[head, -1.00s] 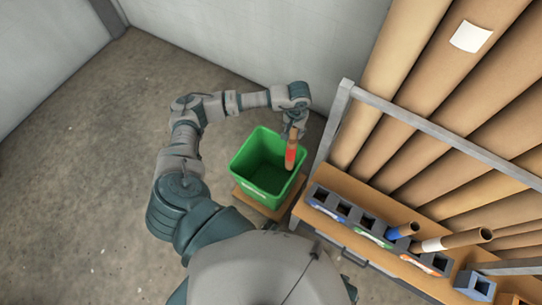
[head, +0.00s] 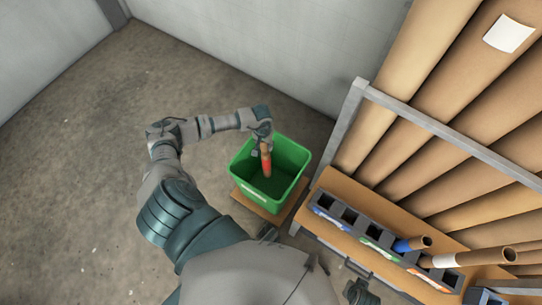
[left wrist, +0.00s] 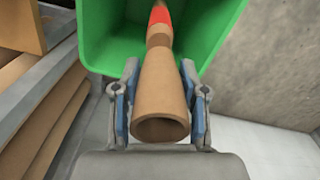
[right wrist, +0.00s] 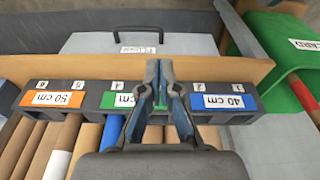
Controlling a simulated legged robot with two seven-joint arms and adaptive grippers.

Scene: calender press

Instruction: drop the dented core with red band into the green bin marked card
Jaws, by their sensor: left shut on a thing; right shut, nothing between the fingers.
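The brown cardboard core with a red band (head: 266,165) hangs over the green bin (head: 244,190), its lower end within the bin's opening in the head view. My left gripper (head: 262,143) is shut on the core near its upper end. In the left wrist view the core (left wrist: 160,95) lies between the fingers of the left gripper (left wrist: 160,100), its red band over the green bin (left wrist: 100,40). The bin also shows in the right wrist view (right wrist: 270,35), with the letters "CARD" partly visible. My right gripper (right wrist: 163,70) is shut and empty, above the slotted rack.
A slotted rack (right wrist: 75,98) with 50 cm and 40 cm labels stands on a wooden shelf (head: 340,185) right of the bin. Large brown rolls (head: 450,90) lie behind a grey rail. The floor left of the bin is clear.

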